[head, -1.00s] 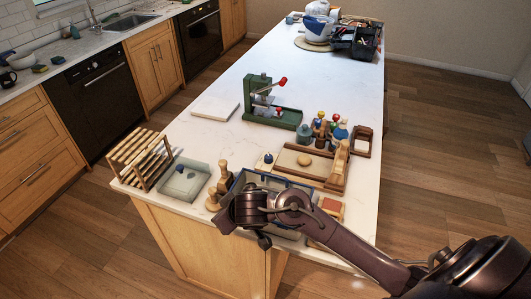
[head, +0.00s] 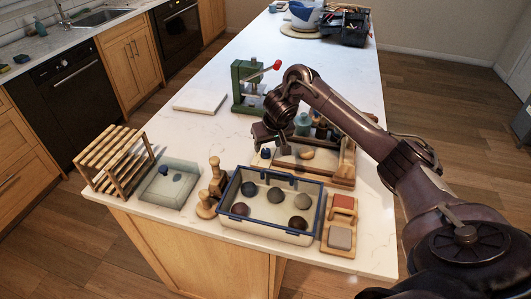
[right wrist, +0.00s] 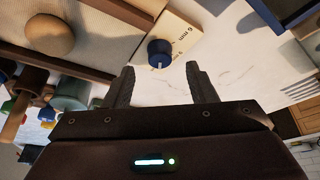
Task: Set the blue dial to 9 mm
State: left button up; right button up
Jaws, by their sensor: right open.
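The blue dial (right wrist: 159,52) sits on a pale wooden plate (right wrist: 182,36) with dark mm markings; one looks like 6 mm, and another beside the dial is hard to read. A small light mark shows on the dial's lower edge in the right wrist view. I cannot tell its exact setting. In the head view the dial (head: 265,153) is small, at the left end of the wooden tray board. My right gripper (right wrist: 160,74) is open, its fingers pointing toward the dial and apart from it. The right gripper (head: 274,146) hovers over that end in the head view. My left gripper is not in view.
A wooden board (head: 340,180) carries a round clay lump (head: 306,155). A blue-rimmed bin (head: 270,228) holding several balls stands in front. Stamps (head: 215,180), a translucent tray (head: 165,190) and a wooden rack (head: 115,160) are left. A green press (head: 243,85) stands behind.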

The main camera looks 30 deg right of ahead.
aim_at(266, 150)
jog(key=x, duration=0.4)
jog(key=shift+c, duration=0.6)
jog(key=c, duration=0.8)
jog(key=shift+c, duration=0.2)
